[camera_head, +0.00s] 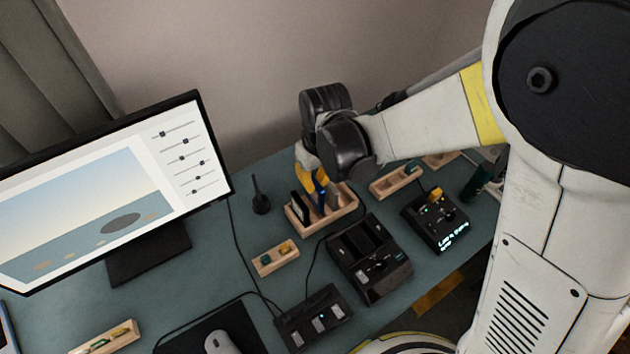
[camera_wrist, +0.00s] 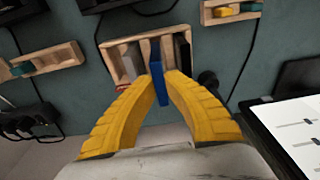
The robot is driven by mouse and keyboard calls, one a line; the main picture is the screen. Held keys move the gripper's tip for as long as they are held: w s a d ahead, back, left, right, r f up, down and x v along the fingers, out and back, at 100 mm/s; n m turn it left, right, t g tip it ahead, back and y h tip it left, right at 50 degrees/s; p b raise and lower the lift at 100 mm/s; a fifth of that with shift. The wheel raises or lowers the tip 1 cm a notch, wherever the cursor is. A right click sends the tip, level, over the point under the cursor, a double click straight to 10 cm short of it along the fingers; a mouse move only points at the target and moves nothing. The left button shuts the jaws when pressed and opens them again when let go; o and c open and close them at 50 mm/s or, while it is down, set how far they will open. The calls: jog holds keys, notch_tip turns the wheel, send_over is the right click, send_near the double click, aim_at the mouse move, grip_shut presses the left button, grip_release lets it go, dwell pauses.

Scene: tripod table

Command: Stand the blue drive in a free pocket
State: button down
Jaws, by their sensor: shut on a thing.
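The blue drive (camera_wrist: 158,82) is pinched between the yellow fingertips of my gripper (camera_wrist: 160,88), and both also show in the head view, the drive (camera_head: 321,196) below the gripper (camera_head: 314,179). The drive is roughly upright over a wooden rack (camera_head: 348,211), which also shows in the wrist view (camera_wrist: 108,62). A grey drive (camera_wrist: 132,62) and a darker drive (camera_wrist: 182,52) stand in the rack on either side of the blue one. I cannot tell whether the blue drive's lower end is inside a pocket.
A black two-slot dock (camera_head: 367,258) stands just in front of the rack. Small wooden trays (camera_head: 275,258) and (camera_head: 397,182) lie to either side. A black stand (camera_head: 260,199) and a monitor (camera_head: 110,190) are to the left. A lit device (camera_head: 436,220) is to the right.

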aim_at(315, 192)
jog(key=shift+f+b, duration=1.8)
jog(key=shift+f, duration=0.3)
jog(key=c, duration=1.5)
grip_release()
jog(key=r, duration=0.8)
jog(key=s+d+r, duration=0.1)
jog(key=r, duration=0.3)
jog(key=shift+s, duration=0.1)
jog(key=s+d+r+m+t, duration=0.1)
jog(key=s+d+m+t, duration=0.1)
jog(key=d, duration=0.5)
jog(key=s+d+r+m+t, duration=0.2)
jog(key=s+d+m, duration=0.1)
jog(key=d, duration=0.4)
jog(key=s+d+r+m+t, duration=0.2)
jog(key=s+d, duration=0.2)
jog(key=d, duration=0.3)
jog(key=shift+s+d+h, duration=0.25)
jog(key=shift+d+h, duration=0.05)
jog(key=shift+h, duration=0.1)
